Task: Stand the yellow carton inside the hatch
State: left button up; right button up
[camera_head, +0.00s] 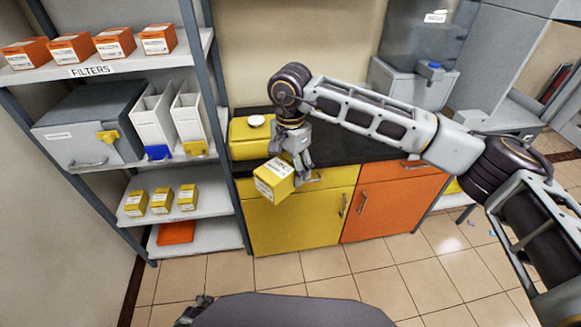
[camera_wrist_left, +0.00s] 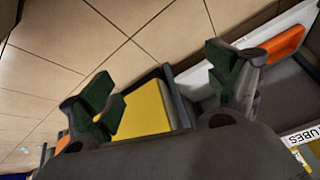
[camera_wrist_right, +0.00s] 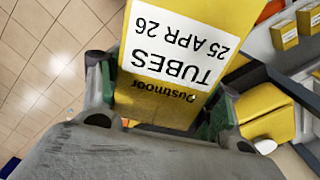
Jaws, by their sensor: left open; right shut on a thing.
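My right gripper (camera_head: 292,160) is shut on a yellow carton (camera_head: 274,181), held tilted in front of the yellow cabinet and above the floor. In the right wrist view the carton (camera_wrist_right: 205,22) is between the fingers, its white label reading "TUBES 25 APR 26" upside down. My left gripper (camera_wrist_left: 165,85) is open and empty in the left wrist view, with a yellow surface beyond its fingers. I cannot tell for sure which thing is the hatch; a grey unit with a blue latch (camera_head: 430,68) stands at the back right.
The shelf rack (camera_head: 215,200) at the left bears orange filter boxes (camera_head: 115,42), a grey case (camera_head: 88,128), white holders and 3 small yellow cartons (camera_head: 162,200). A yellow container (camera_head: 248,140) stands on the dark counter (camera_head: 345,146). Below are yellow and orange cabinets (camera_head: 385,205).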

pick_arm(q)
jog(key=s+d+f+g, duration=0.1)
jog(key=s+f, duration=0.4)
jog(key=s, duration=0.7)
jog(key=s+d+f+m+g, duration=0.1)
jog(key=s+f+g, duration=0.2)
jog(key=s, duration=1)
jog(key=shift+s+f, duration=0.2)
jog(key=shift+f, duration=0.7)
